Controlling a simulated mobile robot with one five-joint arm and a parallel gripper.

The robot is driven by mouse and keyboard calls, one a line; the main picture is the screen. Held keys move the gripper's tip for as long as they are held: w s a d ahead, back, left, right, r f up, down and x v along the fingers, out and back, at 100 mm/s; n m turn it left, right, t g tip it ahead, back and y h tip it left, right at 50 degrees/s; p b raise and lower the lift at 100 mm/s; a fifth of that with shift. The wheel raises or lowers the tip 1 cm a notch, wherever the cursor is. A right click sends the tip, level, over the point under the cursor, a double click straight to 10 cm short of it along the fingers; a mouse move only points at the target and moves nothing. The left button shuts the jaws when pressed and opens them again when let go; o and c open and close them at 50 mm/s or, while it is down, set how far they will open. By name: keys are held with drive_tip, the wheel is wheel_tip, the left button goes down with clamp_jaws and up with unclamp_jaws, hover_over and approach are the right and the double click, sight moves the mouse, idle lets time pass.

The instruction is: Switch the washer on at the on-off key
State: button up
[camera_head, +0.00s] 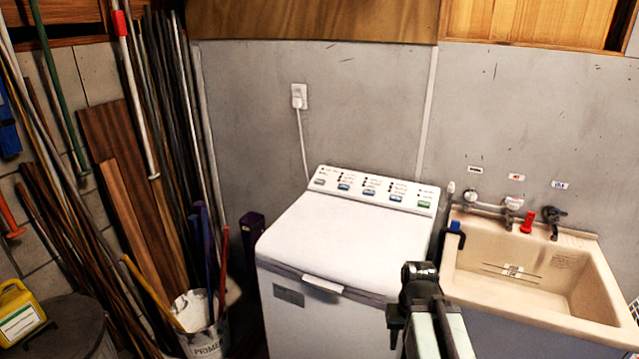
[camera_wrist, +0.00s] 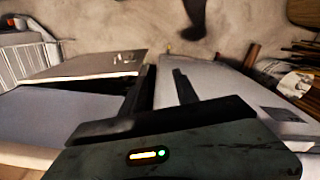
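The white washer (camera_head: 340,240) stands against the grey wall, lid shut. The labels are too small to read, so I cannot tell which is the on-off key. My gripper (camera_head: 420,275) is in front of the washer's right side, apart from the panel. In the wrist view my gripper (camera_wrist: 164,72) shows two dark fingers apart with nothing between them. The keys are not visible there.
A beige sink (camera_head: 520,270) with taps stands close on the washer's right. Poles and boards (camera_head: 130,170) lean at the left. A bucket (camera_head: 205,325) stands left of the washer. A plug (camera_head: 299,97) with a white cord is on the wall. The washer's top is clear.

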clamp_jaws()
idle(1.6)
